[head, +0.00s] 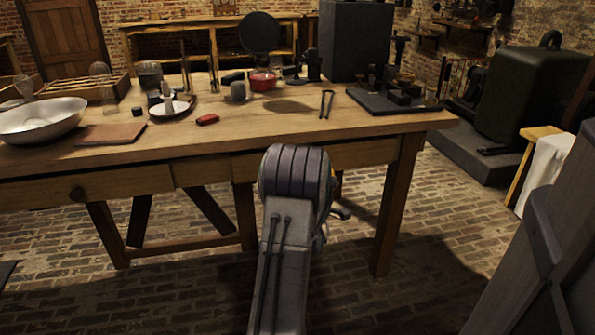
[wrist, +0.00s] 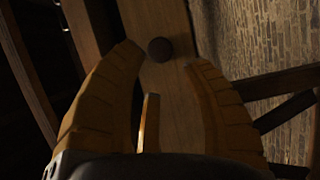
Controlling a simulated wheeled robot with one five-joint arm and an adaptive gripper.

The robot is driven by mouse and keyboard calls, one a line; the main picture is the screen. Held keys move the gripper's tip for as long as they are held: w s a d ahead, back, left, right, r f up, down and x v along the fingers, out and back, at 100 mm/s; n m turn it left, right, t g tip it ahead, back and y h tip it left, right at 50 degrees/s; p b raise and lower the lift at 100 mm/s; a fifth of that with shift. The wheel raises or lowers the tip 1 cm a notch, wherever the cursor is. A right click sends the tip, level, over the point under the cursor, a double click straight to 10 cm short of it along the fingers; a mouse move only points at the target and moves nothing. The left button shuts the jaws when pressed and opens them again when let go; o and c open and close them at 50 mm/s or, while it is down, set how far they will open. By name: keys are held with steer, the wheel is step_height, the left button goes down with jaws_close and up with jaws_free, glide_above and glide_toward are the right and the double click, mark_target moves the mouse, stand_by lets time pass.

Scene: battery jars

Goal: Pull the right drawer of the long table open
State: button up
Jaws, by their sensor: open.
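The long wooden table (head: 300,123) stands ahead of me in the head view. Its right drawer (head: 365,154) has a wooden front that looks flush with the table; my arm covers part of it, including its knob. In the wrist view a dark round knob (wrist: 160,49) sits on a wooden drawer front (wrist: 172,95). My gripper (wrist: 164,60) is open, its yellow fingers on either side of the knob, with the knob near the tips. I cannot tell whether any finger touches it. In the head view my gripper is mostly hidden behind my arm.
The left drawer (head: 125,184) has its own dark knob (head: 77,194). On the tabletop are a metal bowl (head: 40,120), a red pot (head: 262,80) and a dark box (head: 354,40). A stool (head: 540,132) stands at the right. Brick floor is open below.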

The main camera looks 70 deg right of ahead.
steer(key=shift+b+x, duration=2.4)
steer(key=shift+x, duration=1.2)
steer(key=shift+c, duration=0.3)
jaws_close()
